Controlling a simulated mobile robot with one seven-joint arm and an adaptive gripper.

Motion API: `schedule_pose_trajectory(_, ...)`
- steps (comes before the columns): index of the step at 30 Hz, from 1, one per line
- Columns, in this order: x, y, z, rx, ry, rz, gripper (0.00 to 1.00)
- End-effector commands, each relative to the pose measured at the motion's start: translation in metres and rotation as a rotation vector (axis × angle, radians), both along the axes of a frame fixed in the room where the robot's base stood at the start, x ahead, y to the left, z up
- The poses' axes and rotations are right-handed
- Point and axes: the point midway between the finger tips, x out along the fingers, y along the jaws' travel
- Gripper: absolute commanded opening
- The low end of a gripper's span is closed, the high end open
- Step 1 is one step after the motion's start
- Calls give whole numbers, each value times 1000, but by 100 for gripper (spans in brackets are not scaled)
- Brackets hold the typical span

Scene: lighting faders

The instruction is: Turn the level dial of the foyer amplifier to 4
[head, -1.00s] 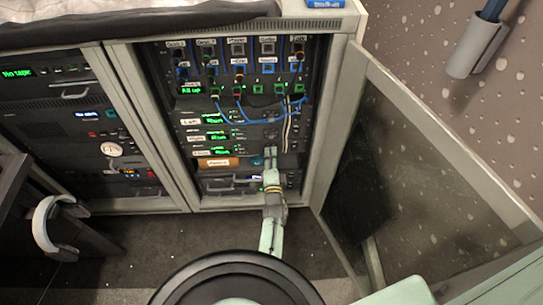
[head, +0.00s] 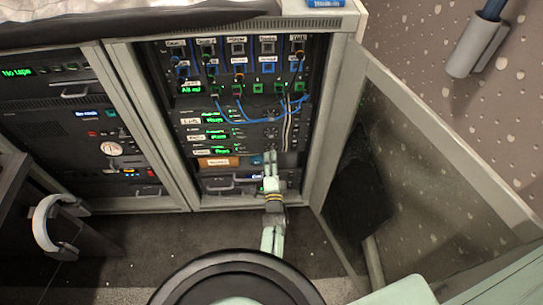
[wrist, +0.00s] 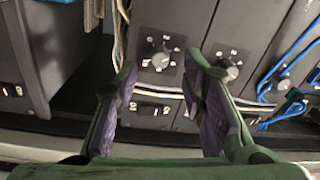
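The rack's stacked amplifiers (head: 228,135) have green lit displays on their left. Their labels are too blurred to tell which is the foyer one. My gripper (head: 270,158) is in front of the lower right part of the stack. In the wrist view my gripper (wrist: 160,78) is open, its purple-padded fingers apart. A dark round dial (wrist: 160,58) on a square scale plate shows between the fingertips, with no visible contact. A second dial (wrist: 229,69) lies just beyond the right finger. The scale figures are too small to read.
Blue patch cables (head: 262,118) hang above the amplifiers; a pale cable bundle (wrist: 155,91) runs near the dials in the wrist view. The open glass door (head: 430,190) stands to the right. A second rack (head: 75,130) is at left.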

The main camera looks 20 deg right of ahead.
Motion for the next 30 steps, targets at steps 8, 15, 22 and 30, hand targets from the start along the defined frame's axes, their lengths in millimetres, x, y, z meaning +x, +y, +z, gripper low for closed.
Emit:
schedule_pose_trajectory(8, -58, 19, -5, 0, 4, 1, 37)
schedule_pose_trajectory(15, -83, 26, -5, -1, 1, 1, 37)
schedule_pose_trajectory(22, -85, 26, -5, -1, 1, 1, 37)
schedule_pose_trajectory(30, -85, 26, -5, -1, 1, 1, 37)
